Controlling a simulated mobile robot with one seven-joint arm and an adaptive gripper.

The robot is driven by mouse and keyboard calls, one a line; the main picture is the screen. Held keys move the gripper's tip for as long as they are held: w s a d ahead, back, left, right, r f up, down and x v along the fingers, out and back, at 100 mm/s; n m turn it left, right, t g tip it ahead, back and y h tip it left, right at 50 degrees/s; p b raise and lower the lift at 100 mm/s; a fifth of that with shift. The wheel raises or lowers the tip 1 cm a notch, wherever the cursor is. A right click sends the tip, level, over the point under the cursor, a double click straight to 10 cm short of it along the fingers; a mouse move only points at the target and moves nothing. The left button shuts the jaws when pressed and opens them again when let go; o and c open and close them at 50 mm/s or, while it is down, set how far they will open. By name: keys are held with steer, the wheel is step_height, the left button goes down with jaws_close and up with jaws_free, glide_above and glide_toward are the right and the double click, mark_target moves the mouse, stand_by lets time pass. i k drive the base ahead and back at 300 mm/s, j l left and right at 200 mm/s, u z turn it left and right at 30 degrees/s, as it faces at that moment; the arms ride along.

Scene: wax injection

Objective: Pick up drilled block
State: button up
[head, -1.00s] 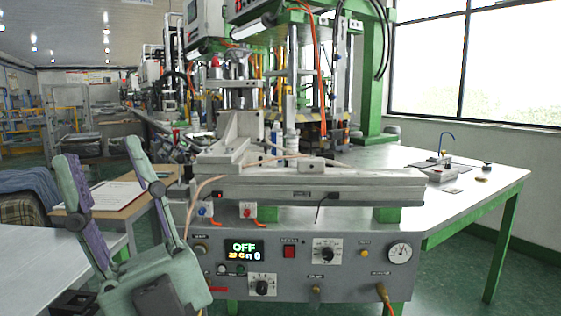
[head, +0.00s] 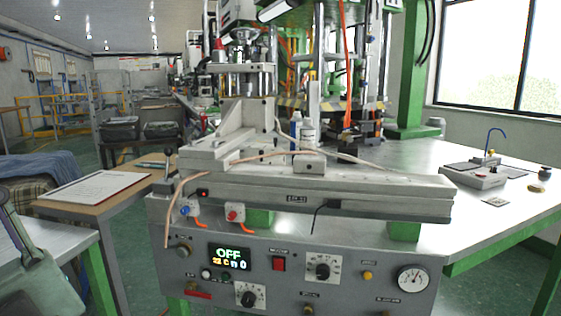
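A small grey block (head: 309,163) sits on the long metal rail of the bench machine, in the middle of the head view. It has a small dark spot on its front face and may be the drilled block; I cannot be sure. My gripper (head: 20,238) shows only in part at the lower left edge, with one green and purple finger in view. The other finger is cut off by the frame edge. The visible part is well to the left of the block, apart from it. I see nothing held in the visible part.
The bench machine (head: 300,255) has knobs, a display reading OFF and a gauge on its front. A pale tube arches over its rail. A grey device (head: 474,176) lies on the right worktop. A wooden table (head: 60,206) holds papers at left.

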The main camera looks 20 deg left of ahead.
mark_target(303, 164)
steer(key=i+l+u, duration=0.1)
steer(key=l+u, duration=0.15)
steer(key=i+l+u, duration=0.1)
steer(key=l+u, duration=0.45)
steer(key=l, duration=0.2)
steer(key=l+u, duration=0.5)
steer(key=l, duration=0.75)
